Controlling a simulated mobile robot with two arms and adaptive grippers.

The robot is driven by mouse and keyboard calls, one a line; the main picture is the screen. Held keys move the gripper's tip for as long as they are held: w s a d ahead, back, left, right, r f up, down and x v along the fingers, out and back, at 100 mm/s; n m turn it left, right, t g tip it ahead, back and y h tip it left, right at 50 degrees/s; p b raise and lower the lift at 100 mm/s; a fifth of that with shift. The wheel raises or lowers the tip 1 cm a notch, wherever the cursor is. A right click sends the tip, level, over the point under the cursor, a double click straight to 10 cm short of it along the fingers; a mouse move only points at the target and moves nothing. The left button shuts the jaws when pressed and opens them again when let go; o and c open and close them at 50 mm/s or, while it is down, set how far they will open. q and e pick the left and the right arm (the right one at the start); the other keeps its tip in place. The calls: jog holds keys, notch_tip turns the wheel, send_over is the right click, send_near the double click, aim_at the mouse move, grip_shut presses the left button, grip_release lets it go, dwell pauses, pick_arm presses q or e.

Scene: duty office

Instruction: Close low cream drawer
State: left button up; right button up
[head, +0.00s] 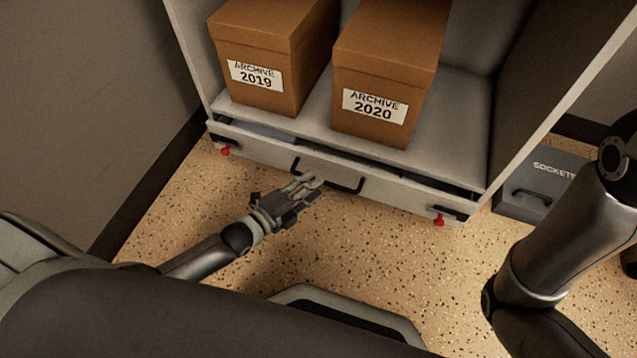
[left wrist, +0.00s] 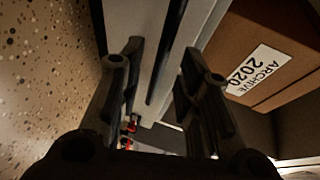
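The low cream drawer (head: 400,194) is at the bottom of the cream shelf unit. It stands slightly open, with a dark gap behind its front's top edge. Its black handle (head: 345,187) is at the middle of the front. My left gripper (head: 308,184) is just in front of the drawer near the handle, partly over it.
Two brown archive boxes, 2019 (head: 260,102) and 2020 (head: 350,125), stand on the shelf above the drawer. Red pieces (head: 225,151) sit near both ends of the drawer front. A grey sockets box (head: 520,205) is at the right.

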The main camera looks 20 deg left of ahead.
pick_arm(q)
jog(key=shift+b+x, duration=0.8)
jog(key=shift+x, duration=1.05)
grip_shut()
